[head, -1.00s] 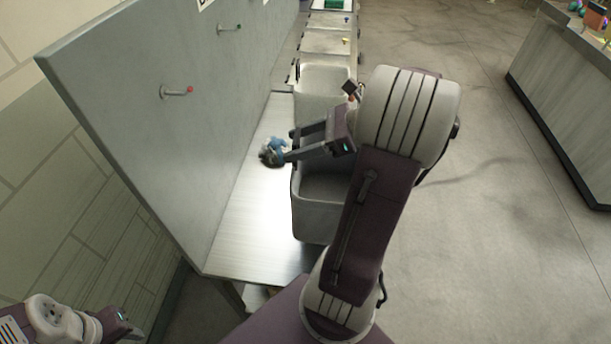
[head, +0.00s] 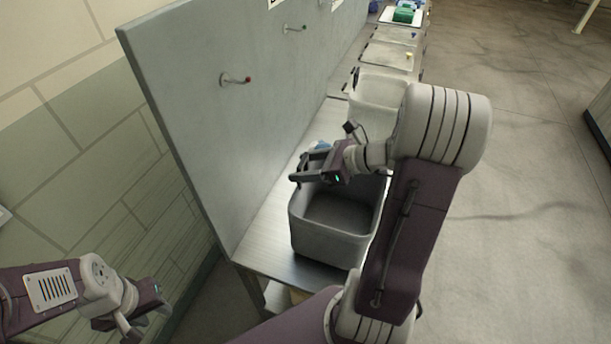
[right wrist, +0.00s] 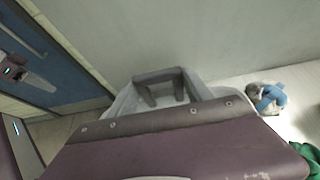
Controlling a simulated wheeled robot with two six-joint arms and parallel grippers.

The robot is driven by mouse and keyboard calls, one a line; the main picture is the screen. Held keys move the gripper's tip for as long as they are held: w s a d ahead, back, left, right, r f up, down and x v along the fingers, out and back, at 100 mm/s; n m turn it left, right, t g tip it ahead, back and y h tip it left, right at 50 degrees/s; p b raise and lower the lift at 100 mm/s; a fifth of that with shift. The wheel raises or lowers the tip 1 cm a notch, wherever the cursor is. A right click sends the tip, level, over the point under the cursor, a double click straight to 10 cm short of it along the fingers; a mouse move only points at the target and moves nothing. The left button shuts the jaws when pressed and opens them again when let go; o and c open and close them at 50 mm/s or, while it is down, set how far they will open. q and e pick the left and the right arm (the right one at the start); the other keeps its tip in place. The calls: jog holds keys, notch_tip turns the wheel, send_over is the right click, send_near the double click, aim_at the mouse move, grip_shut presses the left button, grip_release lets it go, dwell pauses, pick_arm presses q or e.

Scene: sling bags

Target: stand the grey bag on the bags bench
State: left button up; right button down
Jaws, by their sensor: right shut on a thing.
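The grey bag (head: 334,243) is box-shaped with an open top. In the head view it is upright over the near end of the metal bench (head: 262,247). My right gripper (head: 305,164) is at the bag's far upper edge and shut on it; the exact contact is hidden. I cannot tell whether the bag's bottom touches the bench. In the right wrist view my purple wrist parts hide much of the scene below the grey fingers. My left gripper (head: 152,298) is low at the left, away from the bag; its jaws are not clear.
A grey upright panel with pegs (head: 236,80) runs along the bench's left side. A small blue-and-grey item (right wrist: 268,98) lies on the bench beyond the bag. A paler open container (head: 380,93) stands farther along. Open floor (head: 510,190) lies to the right.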

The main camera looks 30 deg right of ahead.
aim_at(343, 204)
notch_tip(343, 204, down, 3)
jog(key=shift+a+f, duration=0.1)
jog(key=shift+a, duration=0.05)
jog(key=shift+w+f, duration=0.1)
jog(key=shift+f, duration=0.2)
jog(key=shift+d, duration=0.2)
jog(key=shift+c, duration=2.2)
grip_release()
jog(key=shift+a+f, duration=0.1)
jog(key=shift+r, duration=0.25)
jog(key=v, duration=1.2)
